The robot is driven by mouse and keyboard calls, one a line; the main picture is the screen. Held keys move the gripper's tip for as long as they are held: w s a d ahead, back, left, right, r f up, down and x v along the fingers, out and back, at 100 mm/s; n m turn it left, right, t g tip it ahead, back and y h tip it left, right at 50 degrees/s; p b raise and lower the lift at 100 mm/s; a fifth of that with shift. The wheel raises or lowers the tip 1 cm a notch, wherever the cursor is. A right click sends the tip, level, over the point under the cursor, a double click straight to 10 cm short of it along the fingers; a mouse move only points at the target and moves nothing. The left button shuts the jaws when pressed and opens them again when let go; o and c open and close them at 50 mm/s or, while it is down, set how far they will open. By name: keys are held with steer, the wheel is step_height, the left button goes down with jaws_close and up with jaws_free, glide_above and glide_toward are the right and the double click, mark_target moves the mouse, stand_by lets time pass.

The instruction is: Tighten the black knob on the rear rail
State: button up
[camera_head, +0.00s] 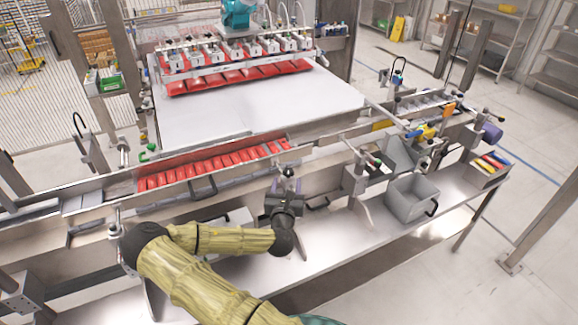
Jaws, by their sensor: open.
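My gripper (286,184) is open in front of the conveyor's front rail, just below the right end of the row of red packs. It points away from me, and its dark wrist hides part of the bench and rail behind it. The rear rail (215,150) runs behind the red packs. I cannot clearly pick out which small dark fitting along it is the black knob. I see nothing held between the fingers, though they are small and partly hidden.
Red packs (215,166) lie in the conveyor. Behind is a white table (250,106) under a picker head (236,58) holding red packs. Posts and clamps with green knobs (148,153) stand along the rails. A grey bin (411,198) stands on the bench at right.

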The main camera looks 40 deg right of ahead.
mark_target(289, 168)
steer(key=p+x, duration=0.2)
steer(key=x, duration=0.6)
steer(key=shift+w+d, duration=0.2)
steer(key=shift+d, duration=0.1)
steer(key=c, duration=1)
